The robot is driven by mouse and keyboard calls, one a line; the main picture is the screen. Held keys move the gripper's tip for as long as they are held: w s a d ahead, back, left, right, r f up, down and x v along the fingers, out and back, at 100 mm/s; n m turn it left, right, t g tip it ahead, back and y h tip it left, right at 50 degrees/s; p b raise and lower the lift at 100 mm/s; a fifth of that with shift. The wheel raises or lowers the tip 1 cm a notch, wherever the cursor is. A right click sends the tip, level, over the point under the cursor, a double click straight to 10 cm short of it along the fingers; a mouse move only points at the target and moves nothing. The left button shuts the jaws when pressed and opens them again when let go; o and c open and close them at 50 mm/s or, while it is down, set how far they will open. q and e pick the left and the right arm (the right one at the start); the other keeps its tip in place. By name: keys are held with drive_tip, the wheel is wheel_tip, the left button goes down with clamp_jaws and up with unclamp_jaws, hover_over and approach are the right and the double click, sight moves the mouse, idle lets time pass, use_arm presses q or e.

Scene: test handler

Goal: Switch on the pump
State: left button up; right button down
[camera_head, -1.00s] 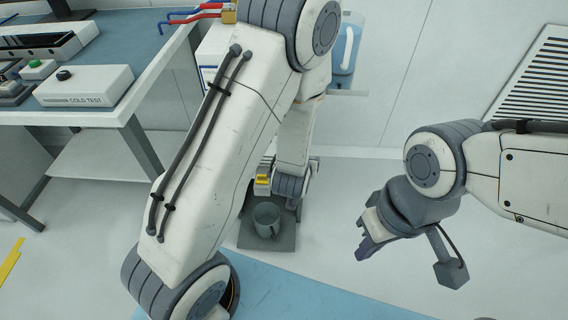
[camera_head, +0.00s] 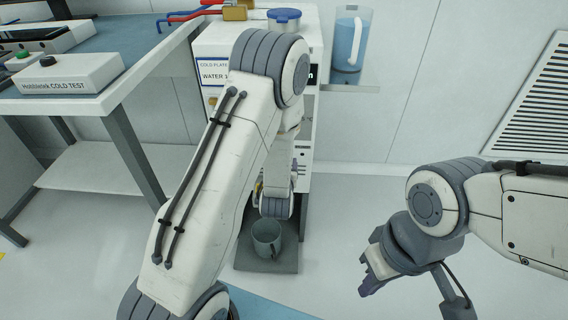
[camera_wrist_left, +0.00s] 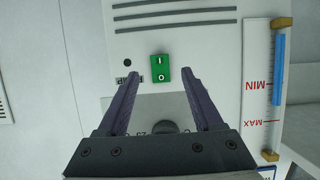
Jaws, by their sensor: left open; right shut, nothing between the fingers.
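A green rocker switch (camera_wrist_left: 159,74), marked I and O, sits on a white panel in the left wrist view. A label beside it is partly hidden by a finger and seems to read PUMP. I cannot tell which side of the rocker is pressed. My left gripper (camera_wrist_left: 160,71) is open and empty, its dark fingers on either side of the switch in the picture; contact cannot be told. In the head view the left gripper is hidden behind my arm. My right gripper (camera_head: 366,287) is shut and empty, out over the floor at the right.
A white cabinet (camera_head: 213,45) labelled WATER stands behind my left arm. A grey mug (camera_head: 266,238) stands on a tray (camera_head: 270,265) low in front of it. A level gauge (camera_wrist_left: 263,55) is right of the switch. A workbench (camera_head: 137,50) with a COLD TEST box (camera_head: 70,74) is at left.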

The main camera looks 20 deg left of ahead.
use_arm(q)
drive_tip(key=shift+b+x, duration=0.35)
drive_tip(key=shift+x, duration=1.95)
